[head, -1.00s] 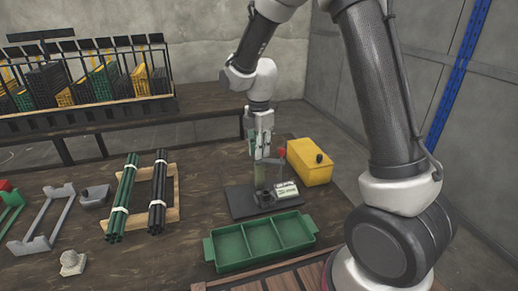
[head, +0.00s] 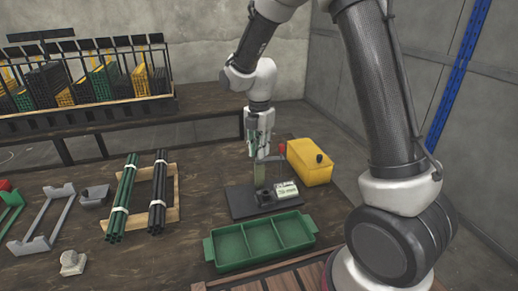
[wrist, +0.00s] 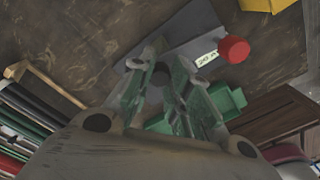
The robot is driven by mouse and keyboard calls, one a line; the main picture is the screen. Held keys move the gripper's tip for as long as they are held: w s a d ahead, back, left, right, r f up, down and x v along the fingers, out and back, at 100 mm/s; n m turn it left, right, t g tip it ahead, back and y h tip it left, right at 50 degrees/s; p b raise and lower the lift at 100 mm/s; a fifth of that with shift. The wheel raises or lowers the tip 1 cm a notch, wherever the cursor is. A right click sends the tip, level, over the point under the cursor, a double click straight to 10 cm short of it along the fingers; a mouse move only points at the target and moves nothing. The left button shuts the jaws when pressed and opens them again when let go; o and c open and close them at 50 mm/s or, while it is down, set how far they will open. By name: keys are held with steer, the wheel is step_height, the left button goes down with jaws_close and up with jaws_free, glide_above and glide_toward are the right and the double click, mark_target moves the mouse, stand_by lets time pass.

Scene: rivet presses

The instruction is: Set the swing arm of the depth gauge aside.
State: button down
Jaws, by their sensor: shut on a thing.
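The depth gauge stands on a dark base plate (head: 240,203) with a pale label block (head: 286,190) and a dark round seat (head: 262,197). A greenish upright (head: 260,172) rises from the plate under my gripper (head: 262,156). The red knob (head: 282,147) sits just right of the fingers, and it also shows in the wrist view (wrist: 233,50). My gripper is shut on the swing arm above the plate. The fingers (wrist: 168,88) hide most of the held part in the wrist view.
A green divided tray (head: 233,247) lies in front of the plate. A yellow box (head: 318,170) with a black knob stands behind right. Bundles of green rods (head: 123,197) and black rods (head: 158,195) rest on a wooden frame at left. Bare table lies between rods and plate.

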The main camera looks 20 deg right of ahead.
steer(key=shift+d, duration=0.15)
steer(key=c, duration=1.3)
jaws_free()
step_height(320, 180, up, 12)
